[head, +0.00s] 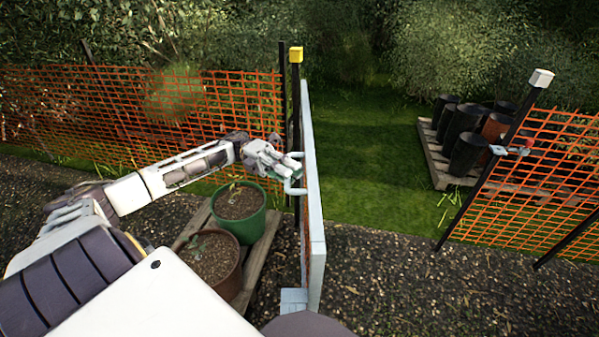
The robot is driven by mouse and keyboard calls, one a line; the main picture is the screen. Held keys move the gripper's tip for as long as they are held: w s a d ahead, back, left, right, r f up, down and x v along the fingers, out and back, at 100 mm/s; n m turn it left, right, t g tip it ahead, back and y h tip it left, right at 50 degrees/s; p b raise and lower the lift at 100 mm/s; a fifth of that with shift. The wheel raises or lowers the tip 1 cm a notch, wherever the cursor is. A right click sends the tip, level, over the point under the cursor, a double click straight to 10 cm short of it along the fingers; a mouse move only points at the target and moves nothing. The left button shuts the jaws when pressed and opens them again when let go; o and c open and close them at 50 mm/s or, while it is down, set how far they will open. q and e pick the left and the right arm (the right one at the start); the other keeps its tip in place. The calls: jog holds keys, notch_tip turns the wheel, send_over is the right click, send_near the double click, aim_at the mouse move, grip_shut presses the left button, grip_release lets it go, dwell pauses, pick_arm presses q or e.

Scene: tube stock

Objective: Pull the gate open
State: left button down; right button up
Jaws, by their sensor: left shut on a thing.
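The gate (313,200) is a pale grey framed panel in the head view, seen nearly edge-on. It stands swung open toward me, beside the dark post with a yellow cap (296,55). A pale handle (296,190) sticks out from its left face. My left gripper (290,172) is at that handle and shut on it; the fingers hide part of the grip. The latch post with a white cap (541,78) stands to the right, with a metal latch piece (508,150) on it, well apart from the gate. My right gripper is not in view.
Orange mesh fence (180,110) runs left of the gate and more mesh (545,165) runs right. A green pot (240,212) and a brown pot (212,262) stand on a pallet close under my left arm. Dark tubes stand on another pallet (437,163) beyond. The gateway's grass (375,175) is clear.

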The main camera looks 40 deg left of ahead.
pick_arm(q)
jog(key=shift+s+a+f+g, duration=0.1)
jog(key=shift+s+a+g, duration=0.25)
jog(key=shift+a, duration=0.15)
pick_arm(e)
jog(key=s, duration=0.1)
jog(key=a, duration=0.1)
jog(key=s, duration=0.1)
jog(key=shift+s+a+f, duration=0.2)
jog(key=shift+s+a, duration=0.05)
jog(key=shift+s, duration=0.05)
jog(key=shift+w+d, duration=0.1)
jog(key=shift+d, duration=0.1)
pick_arm(q)
jog(key=c, duration=1.5)
grip_release()
jog(key=shift+v, duration=6)
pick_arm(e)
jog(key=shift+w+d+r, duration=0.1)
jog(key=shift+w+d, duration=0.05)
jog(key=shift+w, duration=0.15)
